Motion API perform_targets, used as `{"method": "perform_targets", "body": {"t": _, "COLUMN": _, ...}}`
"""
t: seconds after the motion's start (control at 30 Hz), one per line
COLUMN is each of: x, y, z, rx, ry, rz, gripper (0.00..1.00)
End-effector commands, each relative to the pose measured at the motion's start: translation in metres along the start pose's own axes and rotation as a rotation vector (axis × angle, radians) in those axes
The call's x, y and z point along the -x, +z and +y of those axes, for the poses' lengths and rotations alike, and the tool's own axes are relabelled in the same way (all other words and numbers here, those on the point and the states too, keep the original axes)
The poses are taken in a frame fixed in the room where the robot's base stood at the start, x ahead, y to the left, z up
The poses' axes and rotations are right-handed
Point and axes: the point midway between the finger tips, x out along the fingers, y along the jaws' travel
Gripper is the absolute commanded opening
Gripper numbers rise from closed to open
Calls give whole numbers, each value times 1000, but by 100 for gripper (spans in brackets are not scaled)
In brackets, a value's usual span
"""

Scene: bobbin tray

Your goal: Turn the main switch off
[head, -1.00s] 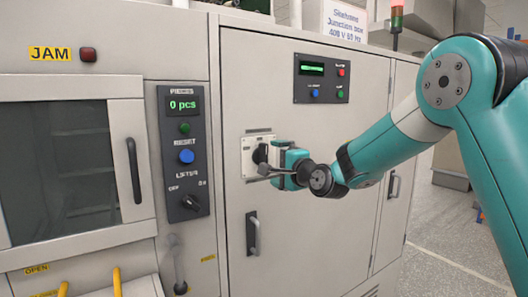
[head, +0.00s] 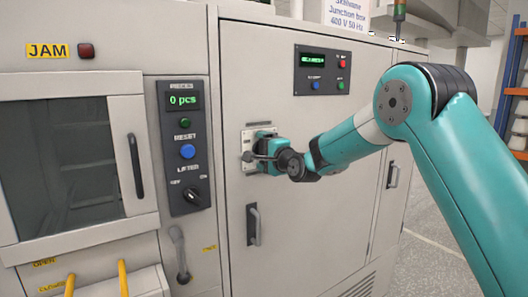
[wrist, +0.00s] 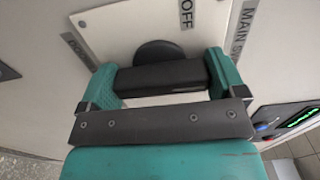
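The main switch is a black rotary handle (wrist: 160,77) on a round black base, mounted on a pale plate (wrist: 130,22) on the cabinet door. In the wrist view the handle lies crosswise, with the OFF mark (wrist: 187,14) beyond it. My gripper (wrist: 165,80) has its teal fingers at the two ends of the handle and appears to hold it. In the head view my gripper (head: 266,156) is at the plate (head: 247,143) and covers most of the switch, so the handle's angle is hidden there.
Below the switch is a door handle (head: 253,225). Above it is a black panel (head: 321,70) with a display and buttons. To the left is a control strip (head: 183,148) with a blue button and a lifter knob. Open floor (head: 425,262) lies to the right.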

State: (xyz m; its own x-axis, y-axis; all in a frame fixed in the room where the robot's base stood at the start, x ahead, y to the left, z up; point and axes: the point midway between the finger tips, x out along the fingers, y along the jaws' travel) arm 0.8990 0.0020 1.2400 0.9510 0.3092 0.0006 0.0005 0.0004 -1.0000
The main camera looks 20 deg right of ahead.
Motion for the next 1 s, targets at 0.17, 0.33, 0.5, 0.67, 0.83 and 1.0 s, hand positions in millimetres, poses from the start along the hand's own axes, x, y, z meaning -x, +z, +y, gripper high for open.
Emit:
{"method": "perform_targets", "body": {"t": 0.17, "x": 0, "y": 0, "z": 1, "rx": 12, "ry": 1, "rz": 0, "gripper": 66}}
{"method": "perform_targets", "body": {"t": 0.33, "x": 0, "y": 0, "z": 3, "rx": 63, "ry": 1, "rz": 0, "gripper": 66}}
{"method": "perform_targets", "body": {"t": 0.5, "x": 0, "y": 0, "z": 6, "rx": 170, "ry": 0, "rz": 1, "gripper": 66}}
{"method": "perform_targets", "body": {"t": 0.67, "x": 0, "y": 0, "z": 6, "rx": 308, "ry": -2, "rz": 1, "gripper": 66}}
{"method": "perform_targets", "body": {"t": 0.83, "x": 0, "y": 0, "z": 6, "rx": 471, "ry": -1, "rz": 1, "gripper": 66}}
{"method": "perform_targets", "body": {"t": 1.0, "x": 0, "y": 0, "z": 5, "rx": 633, "ry": -2, "rz": 2, "gripper": 66}}
